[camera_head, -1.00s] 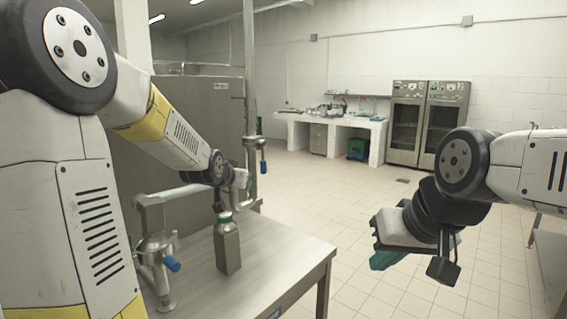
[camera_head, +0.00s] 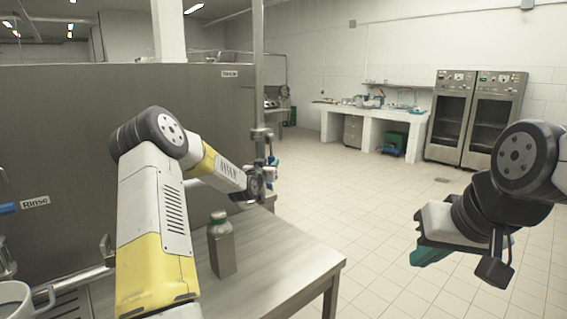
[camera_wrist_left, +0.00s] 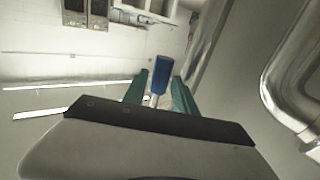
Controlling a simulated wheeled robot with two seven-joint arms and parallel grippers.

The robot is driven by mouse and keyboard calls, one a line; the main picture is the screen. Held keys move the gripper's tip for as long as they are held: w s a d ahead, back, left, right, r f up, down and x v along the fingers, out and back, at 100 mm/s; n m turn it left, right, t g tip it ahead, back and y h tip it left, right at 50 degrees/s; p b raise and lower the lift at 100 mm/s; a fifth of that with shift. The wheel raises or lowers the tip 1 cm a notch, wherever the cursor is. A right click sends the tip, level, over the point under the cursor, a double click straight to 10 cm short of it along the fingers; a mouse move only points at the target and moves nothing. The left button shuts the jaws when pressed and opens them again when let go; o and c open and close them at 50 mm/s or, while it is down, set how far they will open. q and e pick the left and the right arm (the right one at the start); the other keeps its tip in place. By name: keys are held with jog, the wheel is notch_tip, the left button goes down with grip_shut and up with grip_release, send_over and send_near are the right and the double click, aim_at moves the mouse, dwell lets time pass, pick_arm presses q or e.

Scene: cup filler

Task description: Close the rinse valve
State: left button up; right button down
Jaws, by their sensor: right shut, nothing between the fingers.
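A "Rinse" label (camera_head: 35,201) is on the steel panel at the left of the head view. A blue handle (camera_head: 7,208) shows beside it, cut off by the frame edge. My left gripper (camera_head: 271,164) is at another blue-handled valve on the upright pipe, right of the panel. In the left wrist view, its teal fingers (camera_wrist_left: 159,92) are apart, on either side of a blue handle (camera_wrist_left: 159,74). Whether they touch it is unclear. My right gripper (camera_head: 430,257) is shut and empty over the floor at the right.
A grey bottle (camera_head: 221,247) stands on the steel table (camera_head: 290,262). The upright steel pipe (camera_head: 259,90) rises beside the panel (camera_head: 120,95). A metal vessel (camera_head: 15,299) is at the lower left. The tiled floor at the right is open.

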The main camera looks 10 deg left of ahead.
pick_arm(q)
jog(key=shift+w, duration=1.25)
grip_shut()
dwell(0.5)
